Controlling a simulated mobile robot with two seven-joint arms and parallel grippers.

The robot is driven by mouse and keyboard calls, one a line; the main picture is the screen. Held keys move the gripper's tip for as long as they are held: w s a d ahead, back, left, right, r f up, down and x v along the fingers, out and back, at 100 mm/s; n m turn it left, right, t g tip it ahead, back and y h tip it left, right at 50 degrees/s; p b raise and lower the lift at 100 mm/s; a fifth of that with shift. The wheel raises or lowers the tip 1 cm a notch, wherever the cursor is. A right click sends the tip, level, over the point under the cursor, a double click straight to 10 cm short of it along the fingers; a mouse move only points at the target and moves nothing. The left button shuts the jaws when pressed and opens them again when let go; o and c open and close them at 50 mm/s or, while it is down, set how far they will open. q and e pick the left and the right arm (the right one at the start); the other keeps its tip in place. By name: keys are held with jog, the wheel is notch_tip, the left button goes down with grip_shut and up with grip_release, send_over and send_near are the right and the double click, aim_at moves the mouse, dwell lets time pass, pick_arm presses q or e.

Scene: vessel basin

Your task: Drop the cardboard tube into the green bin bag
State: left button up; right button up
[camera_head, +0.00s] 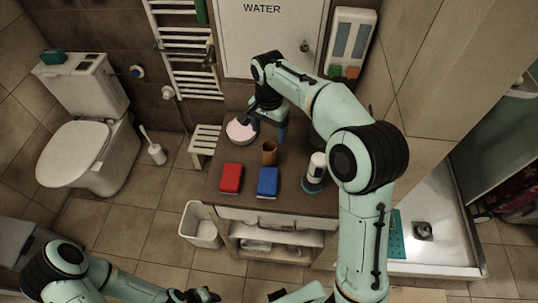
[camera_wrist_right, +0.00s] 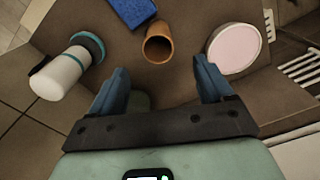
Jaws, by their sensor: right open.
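The cardboard tube (camera_head: 269,153) is a short, hollow brown cylinder standing upright on the brown counter (camera_head: 285,201). In the right wrist view, the tube (camera_wrist_right: 158,43) shows its open top, beyond and between my fingertips. My right gripper (camera_head: 267,121) is open and empty, behind the tube and apart from it; its two blue fingers (camera_wrist_right: 162,73) are spread wide. My left gripper (camera_head: 196,295) is low at the bottom edge, and its jaw state is unclear. I cannot make out a green bin bag; a whitish bin (camera_head: 200,226) stands on the floor left of the counter.
A red block (camera_head: 230,178) and a blue block (camera_head: 267,181) lie in front of the tube. A pink-topped round dish (camera_head: 240,130) is left of it, and a white bottle (camera_head: 316,168) is right. A slatted stool (camera_head: 204,143) and a toilet (camera_head: 85,150) stand left.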

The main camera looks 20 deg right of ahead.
aim_at(269, 155)
jog(key=f, duration=1)
jog(key=shift+s+f+b, duration=0.2)
jog(key=shift+f+b, duration=0.15)
jog(key=shift+b, duration=0.05)
jog(key=c, duration=1.1)
jog(key=shift+r, duration=0.1)
